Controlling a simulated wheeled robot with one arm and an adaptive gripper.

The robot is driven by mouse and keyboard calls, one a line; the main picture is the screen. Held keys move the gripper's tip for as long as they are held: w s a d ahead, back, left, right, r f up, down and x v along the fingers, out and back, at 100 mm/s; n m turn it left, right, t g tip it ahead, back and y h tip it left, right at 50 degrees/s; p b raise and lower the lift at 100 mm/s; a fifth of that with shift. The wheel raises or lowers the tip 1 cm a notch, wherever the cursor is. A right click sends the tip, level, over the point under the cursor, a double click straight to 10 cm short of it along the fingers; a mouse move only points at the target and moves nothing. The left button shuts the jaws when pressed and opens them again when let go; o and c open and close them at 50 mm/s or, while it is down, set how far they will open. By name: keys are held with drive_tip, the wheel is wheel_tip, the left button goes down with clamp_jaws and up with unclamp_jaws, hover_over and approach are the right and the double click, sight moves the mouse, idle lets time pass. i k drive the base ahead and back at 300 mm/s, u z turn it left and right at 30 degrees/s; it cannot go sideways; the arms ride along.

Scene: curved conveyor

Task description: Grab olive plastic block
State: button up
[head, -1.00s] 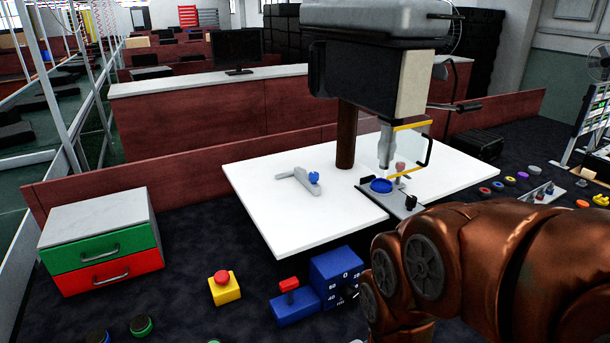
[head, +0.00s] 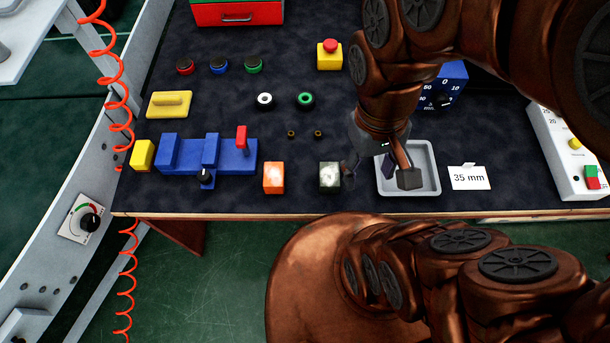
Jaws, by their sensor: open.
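The olive block (head: 329,176), a small grey-green cube with a pale mottled top, stands on the dark table near its front edge in the head view. An orange block (head: 273,178) of similar size stands to its left. My gripper (head: 379,174) is open, with its fingers spread and pointing down. One finger is close to the right side of the olive block, and the other is over the grey tray (head: 431,163). I cannot tell whether the near finger touches the block. A small dark piece between the fingers is partly hidden.
A "35 mm" card (head: 469,178) and a white button box (head: 566,150) are on the right. A blue fixture with a red lever (head: 231,158) is on the left. Two small rings lie behind the blocks. Bare table lies around the rings.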

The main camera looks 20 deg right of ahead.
sight(329, 170)
drive_tip(key=u, duration=0.1)
drive_tip(key=k, duration=1.1)
drive_tip(key=u, duration=0.05)
drive_tip(key=i, duration=0.6)
drive_tip(key=u, duration=0.65)
